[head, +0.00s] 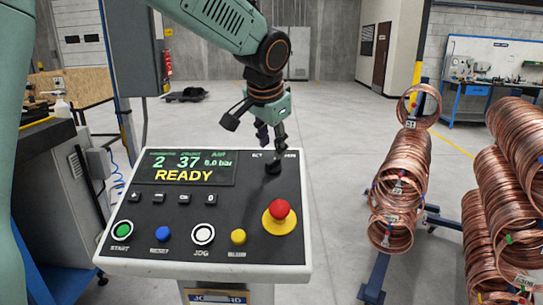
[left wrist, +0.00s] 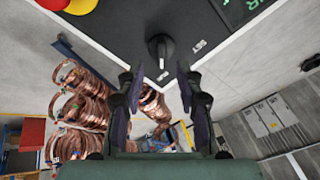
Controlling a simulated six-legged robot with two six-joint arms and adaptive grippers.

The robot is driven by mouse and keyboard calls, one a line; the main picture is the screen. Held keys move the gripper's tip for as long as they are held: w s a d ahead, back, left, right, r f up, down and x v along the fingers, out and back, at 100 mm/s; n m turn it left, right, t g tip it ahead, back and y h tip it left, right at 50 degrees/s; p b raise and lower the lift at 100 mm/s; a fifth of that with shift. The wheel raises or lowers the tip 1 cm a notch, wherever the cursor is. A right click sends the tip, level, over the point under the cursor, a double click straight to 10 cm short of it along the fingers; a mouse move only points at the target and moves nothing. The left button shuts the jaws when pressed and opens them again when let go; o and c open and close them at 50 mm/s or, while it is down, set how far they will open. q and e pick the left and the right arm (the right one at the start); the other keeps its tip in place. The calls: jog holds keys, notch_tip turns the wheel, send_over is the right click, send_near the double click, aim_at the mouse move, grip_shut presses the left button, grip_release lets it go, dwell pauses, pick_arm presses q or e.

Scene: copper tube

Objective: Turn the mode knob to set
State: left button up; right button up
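The black mode knob (head: 273,165) sits at the upper right of the control panel (head: 140,222), right of the screen. In the left wrist view the knob (left wrist: 159,47) shows its raised grip lying roughly up and down the picture. A white SET label (left wrist: 200,46) is to its right. In the head view the labels behind the knob are partly hidden by my left gripper (head: 263,133). That gripper points down just above the knob. In the left wrist view its two fingers (left wrist: 159,80) are apart with nothing between them, and the knob lies beyond the tips. My right gripper is not in view.
A red mushroom button (head: 280,210) on a yellow base is in front of the knob. Several small push buttons line the panel's front. The screen (head: 186,167) reads READY. Copper coils (head: 398,190) stand on racks to the right.

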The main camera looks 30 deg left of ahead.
aim_at(273, 160)
pick_arm(q)
jog(key=x, duration=0.6)
jog(key=shift+w+a+r, duration=0.1)
jog(key=shift+w+a, duration=0.05)
jog(key=shift+s+d+r, duration=0.2)
jog(key=shift+s+r, duration=0.05)
jog(key=shift+s, duration=0.15)
jog(key=shift+w+a+f, duration=0.2)
jog(key=c, duration=0.4)
grip_shut()
